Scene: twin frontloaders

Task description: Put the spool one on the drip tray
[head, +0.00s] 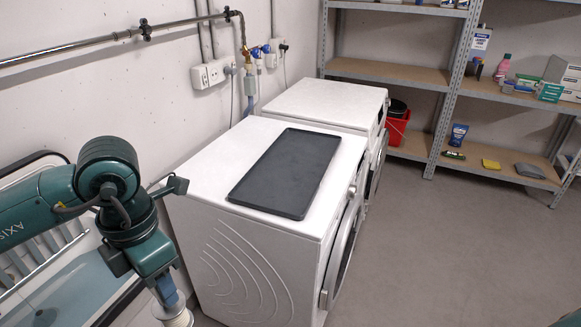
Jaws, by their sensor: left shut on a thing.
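The drip tray (288,172) is a flat, dark grey rectangle with a low rim. It lies empty on top of the nearer white front-loader. My left gripper (174,303) points down at the bottom edge of the head view, left of that machine. It is shut on a pale cream spool (178,319), whose lower part is cut off by the frame edge. The spool is well to the left of the tray and nearer to me. My right gripper is out of view; only a bit of teal arm shows at the bottom right corner.
The nearer front-loader (222,160) has bare white margins around the tray. A second front-loader (325,102) stands behind it. Pipes and sockets (212,73) run along the left wall. A metal shelf (440,100) with small goods stands at the back. The grey floor at right is clear.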

